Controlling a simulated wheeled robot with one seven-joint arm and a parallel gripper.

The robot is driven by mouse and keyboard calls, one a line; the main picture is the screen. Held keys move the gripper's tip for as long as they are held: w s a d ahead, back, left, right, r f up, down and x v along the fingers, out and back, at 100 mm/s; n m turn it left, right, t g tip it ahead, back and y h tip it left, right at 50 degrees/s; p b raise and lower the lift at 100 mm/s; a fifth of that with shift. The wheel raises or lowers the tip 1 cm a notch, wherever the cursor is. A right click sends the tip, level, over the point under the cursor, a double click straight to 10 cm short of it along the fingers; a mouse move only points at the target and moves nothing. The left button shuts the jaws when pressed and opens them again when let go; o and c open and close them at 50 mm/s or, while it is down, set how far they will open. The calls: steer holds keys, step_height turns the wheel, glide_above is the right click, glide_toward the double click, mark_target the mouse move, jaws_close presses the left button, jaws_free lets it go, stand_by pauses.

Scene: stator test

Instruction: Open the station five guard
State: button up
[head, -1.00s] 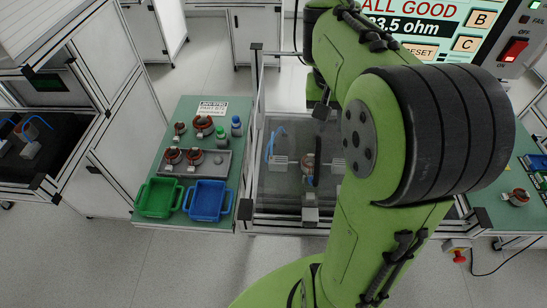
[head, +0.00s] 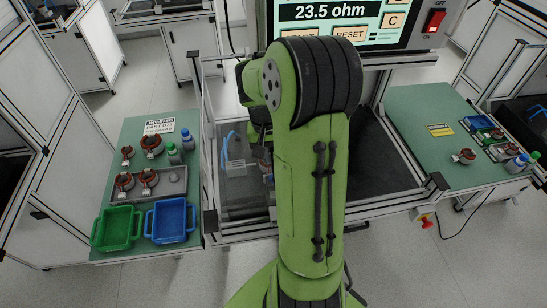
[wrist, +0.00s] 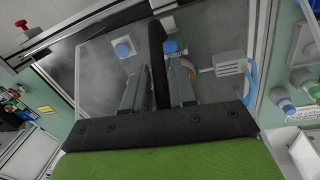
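The station guard (wrist: 110,82) is a clear, grey-tinted panel in the wrist view, with a black upright handle bar (wrist: 156,40). The panel also shows over the left part of the middle station (head: 238,190) in the head view. My gripper (wrist: 157,70) has its two grey fingers on either side of the handle, seemingly touching it. In the head view my green arm hides the gripper and the handle. Behind the panel are a grey fixture block (wrist: 229,64), a blue cable and a partly hidden copper-coloured part.
A green side table on the left holds copper stators, bottles, a green bin (head: 117,228) and a blue bin (head: 170,220). The test display (head: 345,20) stands behind. A red stop button (head: 427,220) is at front right.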

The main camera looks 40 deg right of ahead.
steer(key=shift+f, duration=0.4)
jaws_close()
steer(key=shift+d, duration=0.1)
steer(key=s+d+p, duration=0.2)
steer(key=s+d, duration=0.7)
steer(key=d, duration=0.5)
steer(key=s+d+p, duration=0.2)
steer(key=s+d, duration=0.8)
steer(key=d, duration=0.4)
steer(key=shift+s, duration=0.15)
steer(key=shift+r, duration=0.1)
jaws_free()
